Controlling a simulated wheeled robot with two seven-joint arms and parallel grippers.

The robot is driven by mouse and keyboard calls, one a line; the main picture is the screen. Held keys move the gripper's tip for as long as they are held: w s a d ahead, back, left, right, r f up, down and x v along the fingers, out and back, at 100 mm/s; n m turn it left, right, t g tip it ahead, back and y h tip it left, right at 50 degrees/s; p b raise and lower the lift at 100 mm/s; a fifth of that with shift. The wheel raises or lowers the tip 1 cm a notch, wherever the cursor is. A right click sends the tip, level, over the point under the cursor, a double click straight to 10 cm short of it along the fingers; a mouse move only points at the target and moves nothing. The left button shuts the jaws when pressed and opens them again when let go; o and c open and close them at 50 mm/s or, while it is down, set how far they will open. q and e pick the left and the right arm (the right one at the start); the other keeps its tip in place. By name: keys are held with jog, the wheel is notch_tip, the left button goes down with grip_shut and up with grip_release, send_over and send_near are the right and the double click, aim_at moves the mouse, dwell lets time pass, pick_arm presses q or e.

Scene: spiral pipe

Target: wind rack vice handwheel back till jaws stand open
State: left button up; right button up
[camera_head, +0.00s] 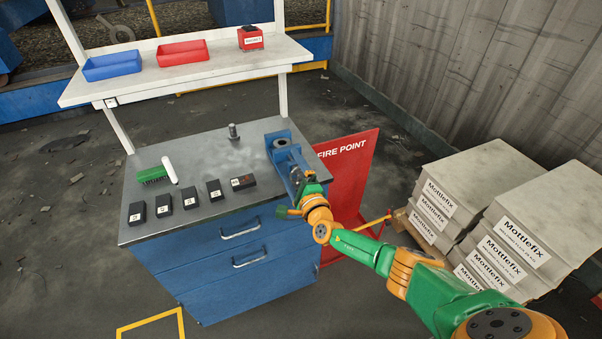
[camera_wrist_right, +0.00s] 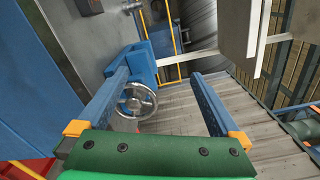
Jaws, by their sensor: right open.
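The blue rack vice (camera_head: 272,140) stands at the right end of the grey-topped bench. Its round-topped part shows in the head view; my right gripper covers its front. In the right wrist view the vice body (camera_wrist_right: 141,62) carries a silver spoked handwheel (camera_wrist_right: 137,101). My right gripper (camera_head: 294,163) reaches in at the vice's front. Its two blue fingers stand wide apart (camera_wrist_right: 160,75) with nothing clamped between them. The handwheel appears between them, closer to the left finger; contact cannot be told. The jaw gap is not clear. My left gripper is out of view.
On the bench (camera_head: 222,150) are several black blocks (camera_head: 190,199), a green brush (camera_head: 154,174) and a short grey post (camera_head: 233,131). A shelf (camera_head: 215,57) with bins stands above. A red fire-point board (camera_head: 349,180) and stacked boxes (camera_head: 520,245) are at right.

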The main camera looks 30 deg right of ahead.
jog(key=shift+s+r, duration=0.3)
jog(key=shift+s, duration=0.3)
jog(key=shift+s+f, duration=0.1)
jog(key=shift+s, duration=0.15)
jog(key=f+m+b, duration=0.1)
jog(key=m+b, duration=0.1)
jog(key=d+f+m+b, duration=0.1)
jog(key=shift+d+m+b, duration=0.3)
jog(key=shift+m+b, duration=0.05)
jog(key=shift+m, duration=0.05)
jog(key=d+m+b, duration=0.2)
jog(key=m+b, duration=0.1)
jog(key=m, duration=0.2)
jog(key=w+d+m+b, duration=0.1)
jog(key=d+m+b, duration=0.1)
jog(key=m, duration=0.3)
jog(key=w+d+m+b, duration=0.1)
jog(key=d+m+b, duration=0.1)
jog(key=m+b, duration=0.2)
jog(key=shift+w+d+f+m, duration=0.1)
jog(key=shift+d+f+m, duration=0.25)
jog(key=shift+m, duration=0.45)
jog(key=shift+w, duration=0.45)
jog(key=shift+s, duration=0.1)
jog(key=c, duration=0.6)
grip_shut()
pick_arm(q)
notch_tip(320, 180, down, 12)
